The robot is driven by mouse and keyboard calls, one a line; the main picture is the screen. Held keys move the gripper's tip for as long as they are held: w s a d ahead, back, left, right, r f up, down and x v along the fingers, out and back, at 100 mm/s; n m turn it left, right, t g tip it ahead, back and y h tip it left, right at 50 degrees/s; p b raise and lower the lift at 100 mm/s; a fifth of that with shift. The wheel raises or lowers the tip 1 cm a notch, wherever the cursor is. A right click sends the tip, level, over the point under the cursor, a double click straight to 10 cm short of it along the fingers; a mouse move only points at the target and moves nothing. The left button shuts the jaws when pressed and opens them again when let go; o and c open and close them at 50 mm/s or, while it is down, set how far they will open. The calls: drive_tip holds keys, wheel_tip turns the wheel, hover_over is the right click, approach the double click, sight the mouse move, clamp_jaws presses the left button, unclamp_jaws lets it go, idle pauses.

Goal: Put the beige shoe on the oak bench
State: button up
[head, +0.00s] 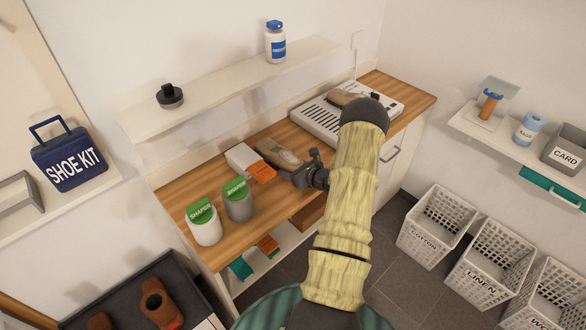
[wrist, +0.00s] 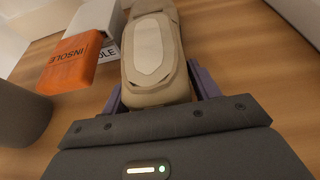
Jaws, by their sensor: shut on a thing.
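The beige shoe (head: 280,153) is at the wooden bench top (head: 178,195), behind the insole boxes' right side. My gripper (head: 302,174) is shut on its near end. In the wrist view the shoe (wrist: 154,55) points away between my two purple fingers, with a pale oval patch facing the camera. The shoe is low over the bench or resting on it; I cannot tell if it touches. A second, similar shoe (head: 345,97) lies on the white slatted tray (head: 318,122) at the bench's far end, partly hidden by my arm.
An orange insole box (wrist: 68,66) and a white box (wrist: 95,17) lie left of the shoe. A white shaper jar (head: 205,226) and a grey one (head: 239,205) stand on the near left bench. A wall shelf (head: 225,85) hangs above. Laundry baskets (head: 435,228) stand right.

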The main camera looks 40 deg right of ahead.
drive_tip(key=o, duration=1.2)
drive_tip(key=b+v, duration=0.1)
drive_tip(key=v, duration=1.1)
